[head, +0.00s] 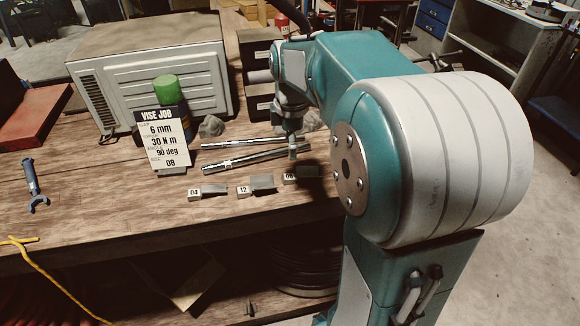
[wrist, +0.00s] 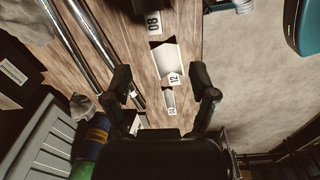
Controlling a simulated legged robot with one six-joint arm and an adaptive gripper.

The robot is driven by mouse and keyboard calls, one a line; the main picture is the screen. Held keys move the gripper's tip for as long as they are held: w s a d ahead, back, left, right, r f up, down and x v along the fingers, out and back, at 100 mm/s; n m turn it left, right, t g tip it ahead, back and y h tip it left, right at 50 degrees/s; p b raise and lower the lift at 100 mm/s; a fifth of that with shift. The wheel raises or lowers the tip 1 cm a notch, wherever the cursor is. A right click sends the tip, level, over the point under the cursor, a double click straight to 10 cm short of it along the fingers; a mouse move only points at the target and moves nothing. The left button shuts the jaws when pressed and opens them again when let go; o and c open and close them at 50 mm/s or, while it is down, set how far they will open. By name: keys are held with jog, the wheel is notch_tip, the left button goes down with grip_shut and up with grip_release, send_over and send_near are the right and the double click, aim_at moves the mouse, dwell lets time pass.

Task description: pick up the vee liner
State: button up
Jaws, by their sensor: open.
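Three small grey vee liners lie in a row near the bench's front edge, each with a white number tag. The liner tagged 04 (head: 214,190) is at left, 12 (head: 263,184) in the middle, and the darker 08 (head: 308,171) at right, beside my arm. In the wrist view, the 12 liner (wrist: 167,59) shows its channel shape, the 04 liner (wrist: 169,98) lies below it, and the 08 tag (wrist: 153,23) is near the top. My gripper (wrist: 162,84) is open and empty, pointing down above the bench; it also shows in the head view (head: 292,153). Contact cannot be told.
Two metal rods (head: 243,157) lie behind the liners. A job card (head: 163,139) reads 6 mm, 30 N m, 90 deg, code 08. A green-capped bottle (head: 166,91) and a grey metal box (head: 150,65) stand behind. A blue wrench (head: 34,185) lies at left.

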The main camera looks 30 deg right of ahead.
jog(key=w+d+f+n, duration=0.1)
send_over(293, 176)
jog(key=f, duration=0.3)
jog(key=d+f, duration=0.1)
jog(key=f, duration=0.1)
jog(key=shift+f, duration=0.25)
jog(key=f, duration=0.2)
jog(key=a+f, duration=0.1)
jog(key=f, duration=0.2)
jog(key=shift+a, duration=0.1)
jog(key=shift+f, duration=0.3)
grip_shut()
